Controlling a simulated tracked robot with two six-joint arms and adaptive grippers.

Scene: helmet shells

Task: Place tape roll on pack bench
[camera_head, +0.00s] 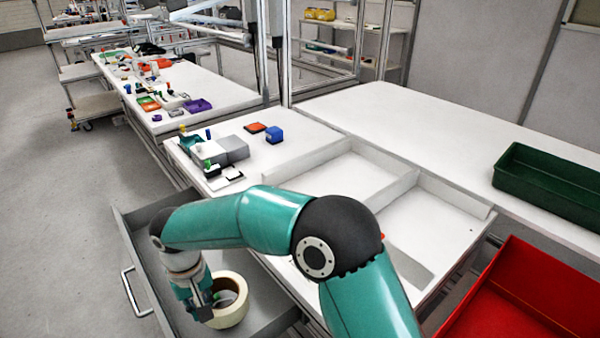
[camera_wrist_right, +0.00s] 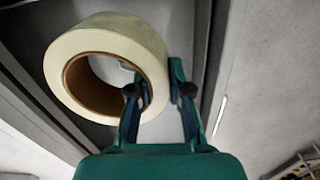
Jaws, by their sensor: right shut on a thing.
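The tape roll (camera_head: 232,312) is a cream ring with a brown core, low in the head view, at the open grey drawer (camera_head: 277,316). My right gripper (camera_head: 205,308) is shut on its wall. In the right wrist view, the tape roll (camera_wrist_right: 72,52) has one finger of my right gripper (camera_wrist_right: 160,92) inside its hole and the other outside its rim. Whether the roll touches the drawer floor I cannot tell. A white bench (camera_head: 300,165) stands above the drawer; which bench is the pack bench is not marked. My left gripper is not in view.
A green crate (camera_head: 545,185) stands on the white bench at right. A red bin (camera_head: 525,300) is at lower right. The drawer's handle (camera_head: 130,292) is at left.

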